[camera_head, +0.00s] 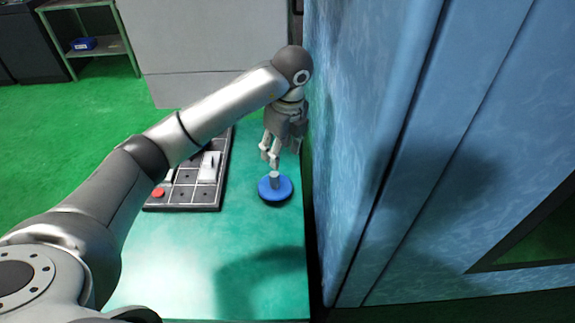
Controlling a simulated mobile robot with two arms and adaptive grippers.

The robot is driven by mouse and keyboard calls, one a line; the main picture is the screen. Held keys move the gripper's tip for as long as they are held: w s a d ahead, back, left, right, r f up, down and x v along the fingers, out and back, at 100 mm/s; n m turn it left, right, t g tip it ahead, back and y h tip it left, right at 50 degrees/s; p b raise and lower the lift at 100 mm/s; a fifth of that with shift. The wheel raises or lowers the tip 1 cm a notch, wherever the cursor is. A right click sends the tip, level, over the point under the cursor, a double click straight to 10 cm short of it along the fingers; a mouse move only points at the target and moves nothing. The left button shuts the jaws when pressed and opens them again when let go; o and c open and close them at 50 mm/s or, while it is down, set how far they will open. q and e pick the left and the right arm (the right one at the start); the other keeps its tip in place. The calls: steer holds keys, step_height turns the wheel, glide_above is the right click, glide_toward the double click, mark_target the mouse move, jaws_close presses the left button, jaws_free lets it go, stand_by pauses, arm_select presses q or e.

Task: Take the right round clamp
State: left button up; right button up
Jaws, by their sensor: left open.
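A round clamp (274,190) with a wide blue base and a short grey post stands upright on the green table, to the right of a dark tray. My left gripper (273,163) is just above the post, pointing down. It is open, and its fingertips look very close to the post top. I cannot tell whether they touch it. My left arm comes in from the lower left and hides part of the tray. My right gripper is not in view.
The dark compartment tray (213,206) holds a red round piece (158,192) and light block-like parts (209,167). A tall blue machine wall (365,120) stands close along the table's right edge. The front of the green table (180,265) is clear.

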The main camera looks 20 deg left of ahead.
mark_target(274, 174)
arm_select(q)
steer(key=f, duration=0.3)
steer(key=f+p, duration=0.1)
steer(key=shift+s+a+f, duration=0.2)
steer(key=shift+a+f, duration=0.15)
steer(key=shift+a, duration=0.05)
steer(key=shift+w+f, duration=0.1)
steer(key=shift+f, duration=0.2)
steer(key=f+p, duration=0.1)
steer(key=f, duration=0.1)
steer(key=a+f+p, duration=0.1)
steer(key=f, duration=0.1)
steer(key=shift+a+f, duration=0.1)
steer(key=shift+a, duration=0.05)
steer(key=shift+f+p, duration=0.3)
steer(key=shift+w+f, duration=0.1)
steer(key=shift+f, duration=0.05)
steer(key=c, duration=1)
jaws_close()
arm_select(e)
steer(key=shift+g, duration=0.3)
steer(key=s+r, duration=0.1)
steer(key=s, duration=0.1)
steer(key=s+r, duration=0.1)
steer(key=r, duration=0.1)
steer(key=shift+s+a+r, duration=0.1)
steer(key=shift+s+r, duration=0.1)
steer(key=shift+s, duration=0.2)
